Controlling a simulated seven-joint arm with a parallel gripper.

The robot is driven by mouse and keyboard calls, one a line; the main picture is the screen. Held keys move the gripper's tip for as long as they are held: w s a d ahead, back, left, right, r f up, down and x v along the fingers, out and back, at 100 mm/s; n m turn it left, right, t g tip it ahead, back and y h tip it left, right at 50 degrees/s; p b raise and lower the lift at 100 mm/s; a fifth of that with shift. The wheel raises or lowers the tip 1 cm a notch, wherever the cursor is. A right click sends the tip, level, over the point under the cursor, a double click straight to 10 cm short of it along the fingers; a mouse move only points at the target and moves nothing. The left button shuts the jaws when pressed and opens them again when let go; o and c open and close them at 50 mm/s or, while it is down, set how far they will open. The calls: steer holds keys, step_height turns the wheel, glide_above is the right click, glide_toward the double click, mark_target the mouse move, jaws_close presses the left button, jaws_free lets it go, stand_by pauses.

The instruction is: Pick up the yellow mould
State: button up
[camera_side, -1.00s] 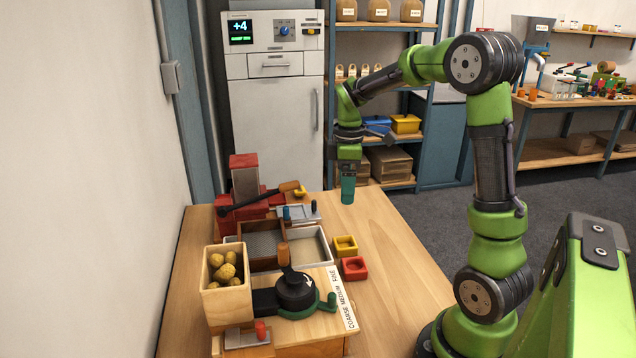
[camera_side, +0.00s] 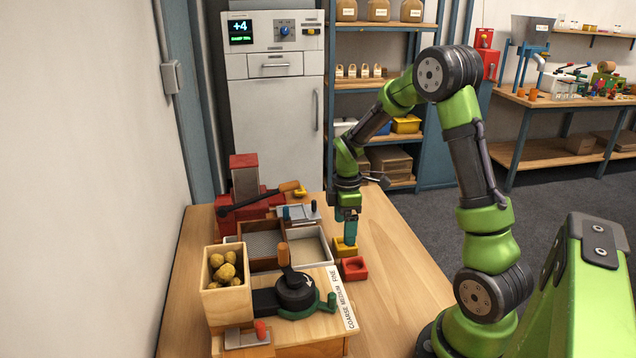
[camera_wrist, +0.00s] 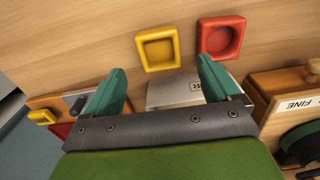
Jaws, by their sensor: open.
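The yellow mould (camera_side: 341,250) is a small square block with a hollow in its top. It sits on the wooden table beside the red mould (camera_side: 354,268). My gripper (camera_side: 349,232) is above and close to the yellow mould in the side view and hides part of it. In the wrist view the yellow mould (camera_wrist: 158,49) lies beyond the fingertips of my gripper (camera_wrist: 162,75), between their lines, with the red mould (camera_wrist: 221,38) to its right. The jaws are open and empty. I cannot tell the exact height gap.
A white-edged tray (camera_side: 311,247) lies left of the moulds. A red machine (camera_side: 245,195) stands behind. The table right of the moulds is clear.

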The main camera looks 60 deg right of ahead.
step_height(320, 180, down, 5)
steer(key=shift+s+d+r, duration=0.1)
steer(key=shift+s, duration=0.05)
steer(key=c, duration=1.1)
steer(key=shift+c, duration=0.4)
steer(key=shift+r, duration=0.1)
